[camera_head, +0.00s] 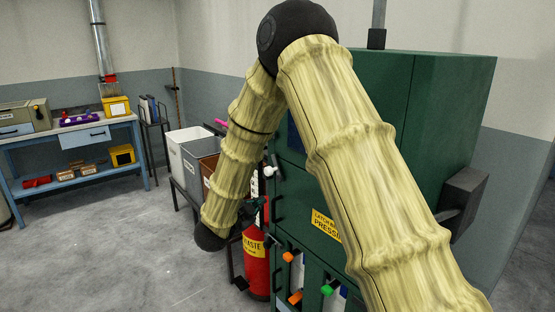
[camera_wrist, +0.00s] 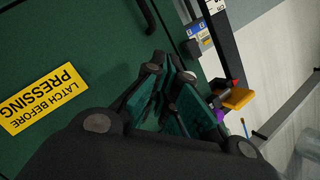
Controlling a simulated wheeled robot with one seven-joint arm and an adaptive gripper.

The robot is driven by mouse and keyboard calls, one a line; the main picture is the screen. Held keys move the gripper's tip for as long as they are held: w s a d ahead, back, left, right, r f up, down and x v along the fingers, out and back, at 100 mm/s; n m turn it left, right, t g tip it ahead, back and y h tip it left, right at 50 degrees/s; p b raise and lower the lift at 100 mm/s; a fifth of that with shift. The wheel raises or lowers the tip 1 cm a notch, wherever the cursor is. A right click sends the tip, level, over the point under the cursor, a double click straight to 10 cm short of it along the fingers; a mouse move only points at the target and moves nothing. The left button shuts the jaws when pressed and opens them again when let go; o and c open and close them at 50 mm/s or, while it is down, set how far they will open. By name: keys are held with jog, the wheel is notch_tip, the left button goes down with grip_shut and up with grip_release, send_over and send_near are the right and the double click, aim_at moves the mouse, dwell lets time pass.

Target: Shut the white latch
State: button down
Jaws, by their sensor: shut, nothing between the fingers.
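The white latch (camera_head: 268,171) appears as a small white knob at the left edge of the green cabinet, just right of my forearm. It is small, and I cannot tell its exact position. In the head view my gripper is mostly hidden, dark against the cabinet edge below the white knob. The green cabinet (camera_head: 445,105) has a yellow "latch before pressing" label (camera_wrist: 42,98).
Orange handles (camera_head: 288,256) and a green handle (camera_head: 327,290) sit low on the cabinet. A red extinguisher-like cylinder (camera_head: 256,272) stands beside it. Bins (camera_head: 187,152) stand on a rack behind my forearm. A blue workbench (camera_head: 75,137) is at far left; floor (camera_head: 110,245) between is clear.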

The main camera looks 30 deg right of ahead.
aim_at(284, 159)
notch_tip(284, 159, up, 13)
jog(key=d+m+g+h, duration=0.2)
jog(key=m+g, duration=0.1)
jog(key=m, duration=0.3)
jog(key=shift+s+d+p, duration=0.3)
jog(key=shift+s+p, duration=0.05)
jog(key=shift+p, duration=0.05)
jog(key=shift+r, duration=0.1)
jog(key=p+x, duration=0.2)
jog(key=x, duration=0.3)
jog(key=p+x, duration=0.2)
jog(key=x, duration=0.3)
jog(key=shift+w, duration=0.3)
jog(key=shift+w+f+p, duration=0.3)
jog(key=shift+w+f, duration=0.15)
jog(key=shift+w, duration=0.2)
jog(key=shift+w+f+p, duration=0.25)
jog(key=shift+w+f, duration=0.15)
jog(key=shift+w, duration=0.25)
jog(key=shift+a, duration=0.1)
